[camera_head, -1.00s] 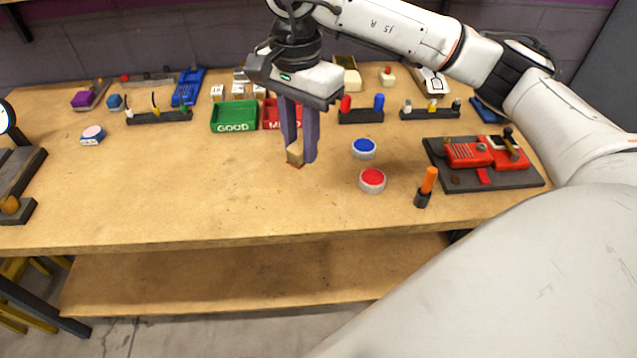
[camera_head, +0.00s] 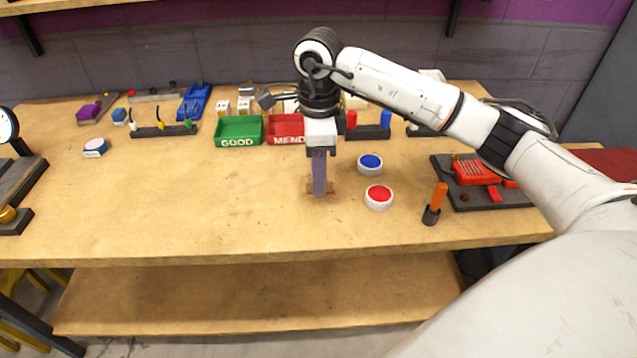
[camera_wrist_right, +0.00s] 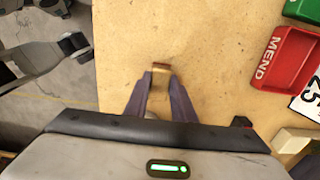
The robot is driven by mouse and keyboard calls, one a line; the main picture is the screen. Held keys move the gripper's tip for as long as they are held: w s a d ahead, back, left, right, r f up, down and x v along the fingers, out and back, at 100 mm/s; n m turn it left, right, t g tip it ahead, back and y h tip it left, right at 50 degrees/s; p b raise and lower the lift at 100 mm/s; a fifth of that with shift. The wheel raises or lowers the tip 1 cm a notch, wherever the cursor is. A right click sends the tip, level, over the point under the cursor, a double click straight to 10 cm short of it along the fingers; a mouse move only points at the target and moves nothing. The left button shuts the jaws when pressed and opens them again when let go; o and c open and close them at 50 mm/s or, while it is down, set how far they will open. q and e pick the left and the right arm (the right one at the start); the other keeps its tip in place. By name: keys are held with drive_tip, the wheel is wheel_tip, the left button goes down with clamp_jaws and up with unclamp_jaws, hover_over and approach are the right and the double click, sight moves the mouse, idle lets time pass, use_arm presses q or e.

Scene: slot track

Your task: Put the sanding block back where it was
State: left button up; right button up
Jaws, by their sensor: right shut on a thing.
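The sanding block (camera_head: 331,187) is a small tan block with a reddish lower edge. My right gripper (camera_head: 319,190) points straight down and is shut on it, over the middle of the bench, left of the red button. In the head view the fingers hide the block's middle; only its two ends show. In the right wrist view the block (camera_wrist_right: 161,67) sits between the fingertips of the right gripper (camera_wrist_right: 160,74). I cannot tell whether the block touches the bench top. My left gripper is not in view.
A red button (camera_head: 379,196) and a blue button (camera_head: 370,163) stand just right of the gripper. An orange-handled tool (camera_head: 437,200) stands upright farther right. Green GOOD (camera_head: 238,131) and red MEND (camera_head: 284,130) trays are behind. The bench (camera_head: 180,205) is clear to the left.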

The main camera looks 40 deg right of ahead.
drive_tip(key=shift+f, duration=1.25)
drive_tip(key=shift+f, duration=0.2)
drive_tip(key=o, duration=1)
wheel_tip(320, 180, up, 12)
drive_tip(key=shift+r, duration=0.2)
